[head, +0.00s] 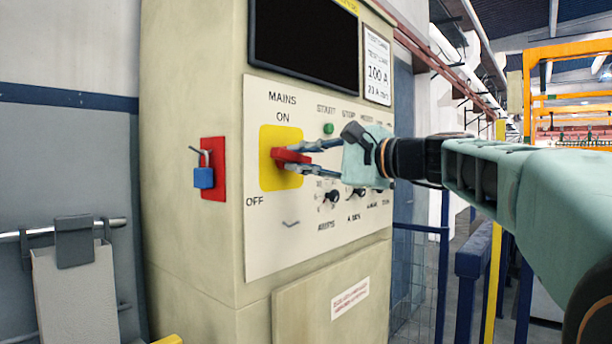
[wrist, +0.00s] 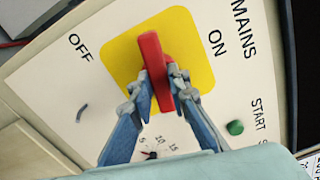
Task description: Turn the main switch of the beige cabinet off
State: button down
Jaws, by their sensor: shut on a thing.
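The main switch is a red handle (head: 280,154) on a yellow plate (head: 268,180) on the beige cabinet's (head: 190,260) white panel, under "MAINS" and "ON". "OFF" is printed at the plate's lower left. The handle lies nearly level across the plate, not in line with "ON". In the wrist view the red handle (wrist: 153,55) stands upright in the picture, between "OFF" on the left and "ON" on the right. My gripper (head: 297,158) reaches in from the right and is shut on the handle. In the wrist view its fingertips (wrist: 160,90) sit on both sides of it.
A blue padlock (head: 204,178) hangs on a red plate on the cabinet's left side. Below my fingers are black knobs (head: 331,196), and a green button (head: 328,129) is above them. A dark screen (head: 305,45) is higher up. Blue railings (head: 443,270) stand at the right.

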jog(key=shift+n+b, duration=0.85)
jog(key=shift+n, duration=0.25)
jog(key=c, duration=1.8)
grip_release()
jog(key=shift+c, duration=0.2)
